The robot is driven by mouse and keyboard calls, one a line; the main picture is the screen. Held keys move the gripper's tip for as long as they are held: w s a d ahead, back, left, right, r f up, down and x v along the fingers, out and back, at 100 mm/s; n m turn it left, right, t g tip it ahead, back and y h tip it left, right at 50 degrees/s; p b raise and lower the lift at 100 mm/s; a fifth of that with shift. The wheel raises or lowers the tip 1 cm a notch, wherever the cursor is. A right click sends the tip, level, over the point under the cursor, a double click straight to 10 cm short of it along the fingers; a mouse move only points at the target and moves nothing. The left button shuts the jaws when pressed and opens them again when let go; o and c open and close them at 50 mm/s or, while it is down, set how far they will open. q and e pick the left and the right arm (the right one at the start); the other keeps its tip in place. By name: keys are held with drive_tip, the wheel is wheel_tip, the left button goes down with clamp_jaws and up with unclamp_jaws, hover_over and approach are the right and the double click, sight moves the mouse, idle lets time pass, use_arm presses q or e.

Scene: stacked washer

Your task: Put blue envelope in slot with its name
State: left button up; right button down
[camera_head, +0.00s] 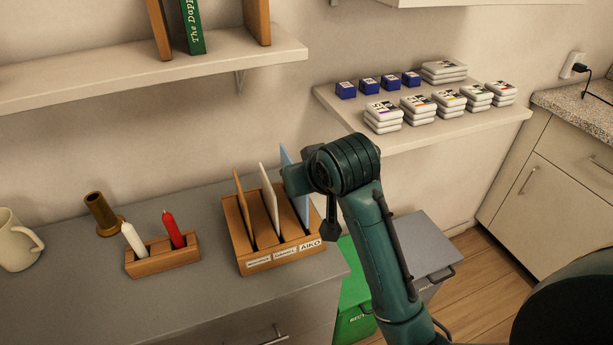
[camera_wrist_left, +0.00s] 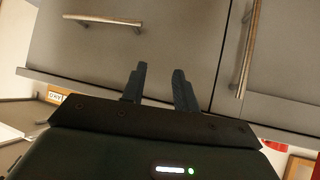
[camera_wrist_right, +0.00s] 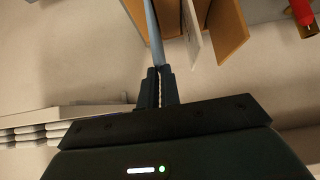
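The blue envelope (camera_head: 292,182) stands upright at the right end of the wooden letter holder (camera_head: 278,257), over or in the slot above the label reading AIKO (camera_head: 310,245). Its lower edge is hard to make out. In the right wrist view the fingers (camera_wrist_right: 161,88) are closed on the edge of the blue envelope (camera_wrist_right: 153,35). My left gripper (camera_wrist_left: 158,85) is open and empty, facing grey cabinet fronts; it is not in the head view.
A brown envelope (camera_head: 244,208) and a white envelope (camera_head: 269,200) stand in the other slots. A candle holder (camera_head: 163,258), a brown cup (camera_head: 102,215) and a mug (camera_head: 17,243) stand to the left. A shelf with boxes (camera_head: 440,126) is at back right; bins stand below.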

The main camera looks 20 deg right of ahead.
idle(0.3)
drive_tip(key=shift+p, duration=0.6)
drive_tip(key=shift+p, duration=0.55)
idle(0.5)
idle(0.5)
drive_tip(key=shift+f, duration=0.7)
